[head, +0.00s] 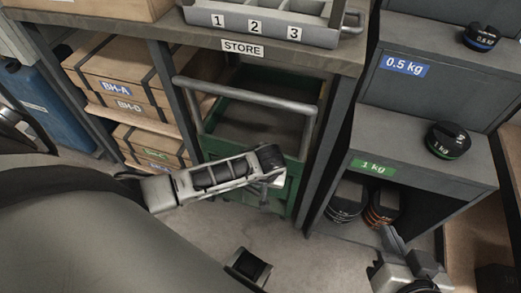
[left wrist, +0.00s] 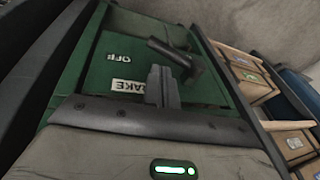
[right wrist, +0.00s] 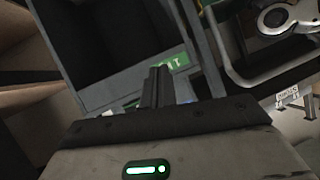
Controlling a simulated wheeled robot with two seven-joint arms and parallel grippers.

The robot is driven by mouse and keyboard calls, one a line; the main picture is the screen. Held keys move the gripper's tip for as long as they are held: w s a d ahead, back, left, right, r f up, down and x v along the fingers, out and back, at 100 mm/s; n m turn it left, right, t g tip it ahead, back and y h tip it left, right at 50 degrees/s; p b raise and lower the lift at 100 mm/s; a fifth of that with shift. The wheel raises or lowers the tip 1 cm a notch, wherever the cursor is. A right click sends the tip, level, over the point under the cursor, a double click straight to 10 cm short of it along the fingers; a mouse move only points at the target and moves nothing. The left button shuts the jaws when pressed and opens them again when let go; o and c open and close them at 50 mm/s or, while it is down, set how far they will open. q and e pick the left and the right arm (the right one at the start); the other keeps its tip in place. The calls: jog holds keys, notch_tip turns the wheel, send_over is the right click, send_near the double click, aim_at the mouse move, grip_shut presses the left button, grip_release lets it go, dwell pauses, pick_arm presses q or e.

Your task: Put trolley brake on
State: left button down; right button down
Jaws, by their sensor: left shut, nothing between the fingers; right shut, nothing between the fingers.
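The green trolley (head: 298,172) stands under the bench, with a grey tubular handle (head: 245,94) across its top. In the left wrist view its green panel (left wrist: 90,70) carries a black brake lever (left wrist: 172,52), an OFF label (left wrist: 121,57) and a partly covered BRAKE label (left wrist: 128,87). My left gripper (left wrist: 162,82) is shut and empty, its fingertips close to the lever; I cannot tell whether they touch. In the head view my left arm reaches across the trolley front and hides the lever. My right gripper (right wrist: 157,84) is shut and empty at the lower right of the head view (head: 393,243).
The STORE bench (head: 180,28) holds a numbered tray (head: 262,36). Shelved boxes (head: 115,75) stand left of the trolley. A grey stepped cabinet (head: 430,165) with weights (head: 448,140) stands right, near my right gripper. Floor (head: 215,240) is open in front.

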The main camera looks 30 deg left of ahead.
aim_at(256, 192)
pick_arm(q)
jog(key=b+x, duration=0.1)
jog(key=x, duration=0.3)
jog(key=shift+f+b, duration=0.2)
jog(key=shift+b, duration=0.1)
jog(key=shift+w, duration=0.1)
pick_arm(e)
jog(key=shift+a+r+t+y, duration=0.3)
jog(key=shift+r+t+y, duration=0.15)
jog(key=shift+r, duration=0.4)
